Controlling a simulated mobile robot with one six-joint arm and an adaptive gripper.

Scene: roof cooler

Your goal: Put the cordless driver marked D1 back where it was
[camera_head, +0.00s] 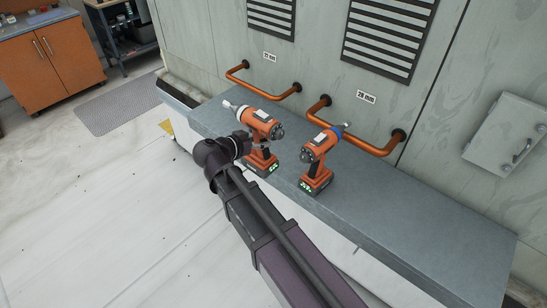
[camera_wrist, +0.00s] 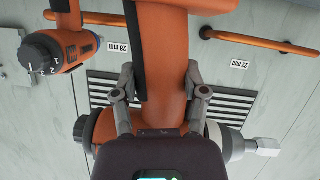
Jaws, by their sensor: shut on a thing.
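An orange and black cordless driver with a pale collar (camera_head: 262,124) stands upright at the left of the grey bench (camera_head: 400,225), its nose pointing up-left. My gripper (camera_head: 243,145) is shut on its handle from the left. In the wrist view my two fingers (camera_wrist: 157,95) close on both sides of the orange handle (camera_wrist: 172,60), and its grey socket nose points right. I cannot tell whether its battery foot touches the bench. A second orange driver with a blue collar (camera_head: 319,147) stands on the bench to the right, apart from it. No D1 mark is legible on either.
Two copper pipe loops (camera_head: 270,94) and (camera_head: 365,142) stick out of the wall behind, under labels 22 mm (camera_head: 270,57) and 28 mm (camera_head: 366,97). The bench is clear to the right. An orange cabinet (camera_head: 48,64) is far left.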

